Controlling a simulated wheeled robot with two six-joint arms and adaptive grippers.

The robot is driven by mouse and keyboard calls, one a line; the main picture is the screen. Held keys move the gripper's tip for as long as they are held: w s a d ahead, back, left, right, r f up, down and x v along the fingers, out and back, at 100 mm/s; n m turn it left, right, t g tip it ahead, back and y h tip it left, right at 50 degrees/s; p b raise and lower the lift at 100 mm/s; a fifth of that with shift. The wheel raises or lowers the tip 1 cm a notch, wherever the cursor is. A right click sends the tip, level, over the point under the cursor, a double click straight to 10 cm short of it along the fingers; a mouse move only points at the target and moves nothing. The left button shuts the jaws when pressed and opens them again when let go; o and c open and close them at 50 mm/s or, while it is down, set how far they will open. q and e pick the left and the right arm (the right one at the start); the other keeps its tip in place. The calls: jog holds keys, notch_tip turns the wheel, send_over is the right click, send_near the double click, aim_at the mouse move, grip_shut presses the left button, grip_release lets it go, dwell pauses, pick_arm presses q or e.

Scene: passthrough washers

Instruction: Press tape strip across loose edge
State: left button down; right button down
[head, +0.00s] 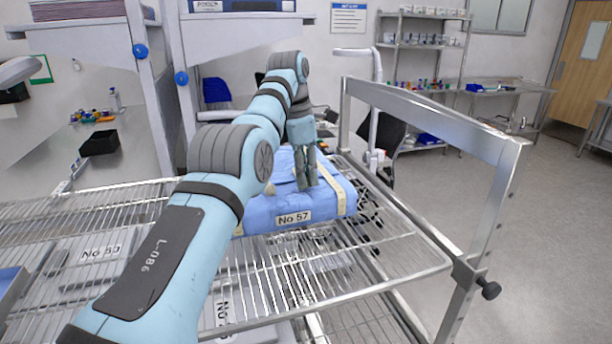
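A blue wrapped pack (325,210) labelled "No 57" lies on the wire rack shelf. A cream tape strip (340,197) runs over its right side and down the front. Another bit of cream tape shows at the pack's left, mostly hidden behind my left arm. My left gripper (307,187) points down onto the top of the pack, its fingers close together, with the tips at or just above the blue wrap. I see nothing clearly between the fingers. I cannot tell which edge is loose. My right gripper is out of view.
The wire shelf (380,270) has a metal end frame (440,125) rising at the right. Pale labelled packs (95,250) lie below the wires. A side counter with a black bin (98,143) is at the left. Open floor lies to the right.

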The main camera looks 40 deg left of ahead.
pick_arm(q)
jog(key=shift+f+b, duration=0.35)
dwell(0.5)
dwell(0.7)
jog(key=c, duration=1.7)
grip_release()
jog(key=shift+r, duration=0.15)
